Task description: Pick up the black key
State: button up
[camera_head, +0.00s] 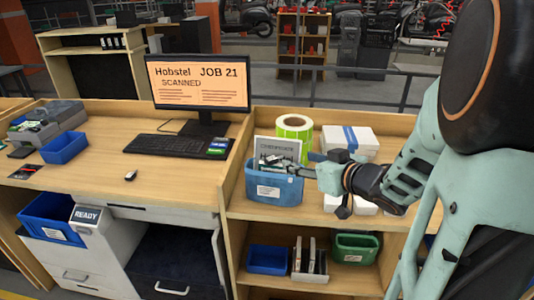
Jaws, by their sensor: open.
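The blue bin holds a certificate card (279,148) and small items. A green label roll (294,131) and a white box (349,140) stand behind. A keyboard (170,146) and monitor (199,84) stand behind the black object. The desk around it is clear.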

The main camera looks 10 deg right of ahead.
aim_at(273, 160)
jog(key=shift+n+g+y, duration=0.3)
jog(key=shift+n, duration=0.1)
jog(key=shift+s+a+f+b+x, duration=0.15)
jog(key=shift+a+x, duration=0.1)
jog(key=shift+x, duration=1.45)
jog(key=shift+s+a+f+b+x, duration=0.15)
jog(key=shift+a+x, duration=0.1)
jog(key=shift+x, duration=1.4)
jog(key=shift+s+a+f+b+x, duration=0.1)
jog(key=shift+s+a+x, duration=0.1)
jog(key=shift+x, duration=1.5)
jog(key=shift+c, duration=0.5)
jog(key=c, duration=1)
jog(key=shift+r, duration=0.2)
